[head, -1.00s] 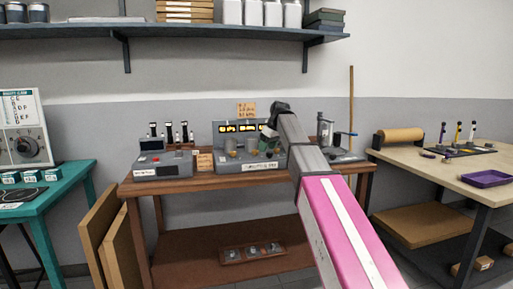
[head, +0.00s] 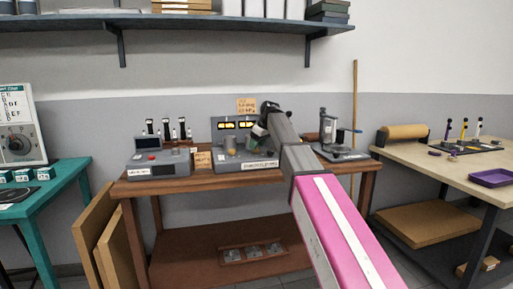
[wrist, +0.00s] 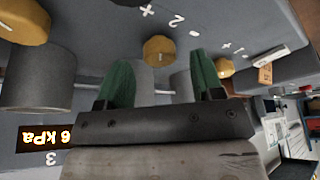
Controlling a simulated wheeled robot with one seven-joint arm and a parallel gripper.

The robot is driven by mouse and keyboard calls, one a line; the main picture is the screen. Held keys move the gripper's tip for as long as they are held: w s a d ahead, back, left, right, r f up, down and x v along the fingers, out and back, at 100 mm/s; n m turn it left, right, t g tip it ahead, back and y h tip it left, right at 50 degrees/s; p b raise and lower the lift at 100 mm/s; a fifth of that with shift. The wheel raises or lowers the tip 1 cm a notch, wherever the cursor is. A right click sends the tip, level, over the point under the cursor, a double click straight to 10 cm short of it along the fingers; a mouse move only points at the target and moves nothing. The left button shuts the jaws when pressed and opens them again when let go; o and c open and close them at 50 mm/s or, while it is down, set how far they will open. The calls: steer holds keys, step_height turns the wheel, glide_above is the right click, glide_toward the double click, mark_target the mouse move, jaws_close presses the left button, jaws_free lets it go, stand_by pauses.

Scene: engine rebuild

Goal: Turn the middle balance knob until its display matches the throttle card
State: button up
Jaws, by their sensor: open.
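The grey balance unit (head: 263,163) stands on the brown bench, with two lit yellow displays in sight at its top left; my arm covers its right part. The throttle card (head: 246,105) is on the wall above it, its writing too small to read. In the wrist view, which is upside down, the middle yellow balance knob (wrist: 159,50) is by the mark "2", between my fingertips in the picture. My gripper (wrist: 160,60) is open with green fingers; contact with the knob cannot be told. A display (wrist: 45,137) marked 3 reads "6 kPa", partly cut off.
Other yellow knobs (wrist: 25,20) and grey cylinders (wrist: 38,78) are close around the fingers. A small grey device (head: 158,165) stands left of the unit, a small card (head: 203,160) between them. A press-like stand (head: 335,135) is to the right.

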steer(key=shift+w+a+f, duration=0.15)
steer(key=shift+a+f, duration=0.05)
steer(key=shift+f, duration=0.5)
steer(key=c, duration=0.9)
steer(key=shift+m, duration=0.4)
steer(key=m+t+h, duration=0.1)
steer(key=m, duration=0.2)
steer(key=shift+a+m, duration=0.15)
steer(key=shift+m, duration=0.15)
steer(key=shift+m+t+h, duration=0.3)
steer(key=shift+m+h, duration=0.6)
steer(key=shift+m, duration=1.3)
